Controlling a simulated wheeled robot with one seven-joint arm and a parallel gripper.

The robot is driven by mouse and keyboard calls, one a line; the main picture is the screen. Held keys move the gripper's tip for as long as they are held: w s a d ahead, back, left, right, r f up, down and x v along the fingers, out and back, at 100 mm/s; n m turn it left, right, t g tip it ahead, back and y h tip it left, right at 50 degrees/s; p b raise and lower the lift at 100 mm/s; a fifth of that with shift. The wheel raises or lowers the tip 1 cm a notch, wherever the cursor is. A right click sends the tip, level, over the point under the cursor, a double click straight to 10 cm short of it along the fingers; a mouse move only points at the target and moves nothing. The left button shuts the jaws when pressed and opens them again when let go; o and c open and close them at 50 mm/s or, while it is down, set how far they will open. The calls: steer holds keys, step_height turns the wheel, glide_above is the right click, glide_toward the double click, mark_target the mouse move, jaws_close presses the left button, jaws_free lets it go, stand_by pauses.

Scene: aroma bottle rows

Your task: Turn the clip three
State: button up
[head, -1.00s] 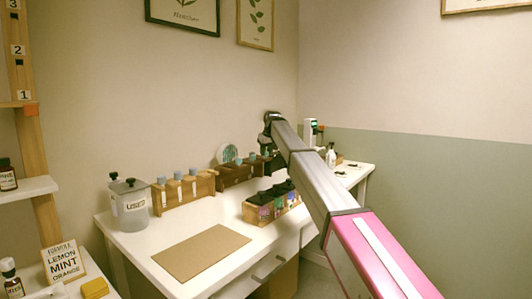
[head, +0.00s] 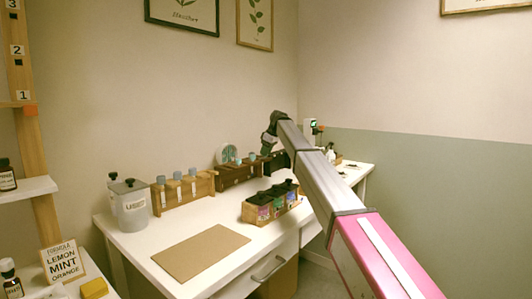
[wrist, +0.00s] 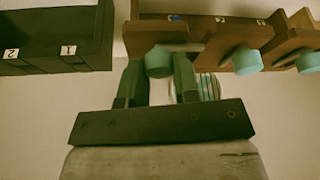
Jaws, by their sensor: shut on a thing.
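A brown wooden rack (head: 236,175) stands at the back of the white table and carries clips with round teal ends. In the wrist view the rack (wrist: 205,35) shows along the top, with several small number labels that I cannot read for sure. My gripper (wrist: 158,75) has its two dark fingers on either side of the nearest clip's teal end (wrist: 158,62), shut on it. Two further teal ends (wrist: 248,62) are to its right, clear of the fingers. Which of these is clip three I cannot tell. In the head view my arm hides part of the gripper.
A dark rack labelled 2 and 1 (wrist: 50,38) is just left of the clips.

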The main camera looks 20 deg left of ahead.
stand_by(0.5)
steer(key=o, duration=0.9)
steer(key=v, duration=1.1)
steer(key=shift+f, duration=0.1)
